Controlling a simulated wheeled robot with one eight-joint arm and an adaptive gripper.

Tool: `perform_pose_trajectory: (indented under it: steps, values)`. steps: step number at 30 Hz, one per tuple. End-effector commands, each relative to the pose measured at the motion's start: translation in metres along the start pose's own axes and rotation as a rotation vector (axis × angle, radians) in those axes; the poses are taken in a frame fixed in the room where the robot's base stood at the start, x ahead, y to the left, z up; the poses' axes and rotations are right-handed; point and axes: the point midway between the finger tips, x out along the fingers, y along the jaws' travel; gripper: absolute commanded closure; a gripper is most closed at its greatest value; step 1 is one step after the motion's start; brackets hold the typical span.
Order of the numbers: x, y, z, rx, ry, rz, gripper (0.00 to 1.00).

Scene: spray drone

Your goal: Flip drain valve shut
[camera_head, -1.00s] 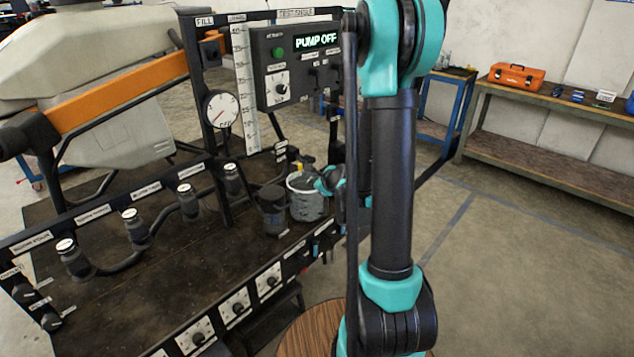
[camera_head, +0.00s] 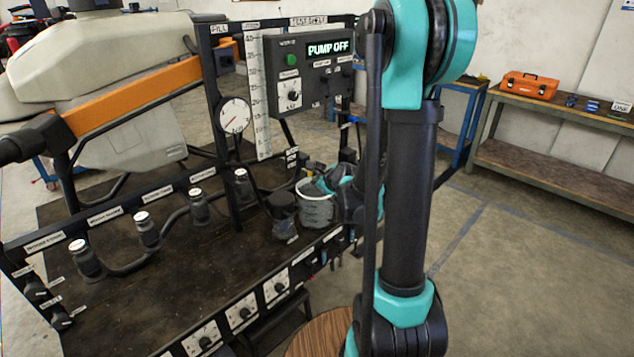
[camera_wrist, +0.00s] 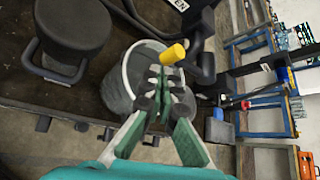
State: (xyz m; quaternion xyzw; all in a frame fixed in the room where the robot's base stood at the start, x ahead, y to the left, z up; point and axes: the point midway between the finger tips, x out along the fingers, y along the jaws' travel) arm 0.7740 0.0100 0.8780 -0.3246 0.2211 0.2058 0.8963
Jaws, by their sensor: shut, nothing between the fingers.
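A yellow handle end (camera_wrist: 172,54) on a dark pipe fitting shows in the wrist view, just past the tips of my gripper (camera_wrist: 164,82). I take it to be the drain valve's lever. My gripper's fingers are together with nothing held, above the mouth of a grey bucket (camera_wrist: 116,92). Whether the fingertips touch the yellow end I cannot tell. In the head view the bucket (camera_head: 318,212) stands at the right end of the rig, with my teal gripper parts (camera_head: 338,184) over it.
A dark round canister (camera_head: 283,214) stands left of the bucket and shows large in the wrist view (camera_wrist: 72,25). A control box (camera_head: 305,72) reading PUMP OFF and a gauge (camera_head: 235,115) are above. A workbench (camera_head: 560,125) stands at right, with open floor before it.

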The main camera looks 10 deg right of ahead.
Motion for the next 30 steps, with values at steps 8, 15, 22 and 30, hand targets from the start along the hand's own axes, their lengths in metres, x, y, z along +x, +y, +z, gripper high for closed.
perform_pose_trajectory:
  steps: [8, 15, 22, 30]
  values:
    - [-0.002, -0.001, 0.002, 0.037, 0.001, 0.028, 1.0]
    - [-0.003, -0.002, 0.003, 0.063, 0.001, 0.048, 1.0]
    - [-0.004, -0.002, 0.005, 0.096, 0.001, 0.073, 1.0]
    - [-0.008, -0.006, 0.011, 0.193, 0.0, 0.145, 1.0]
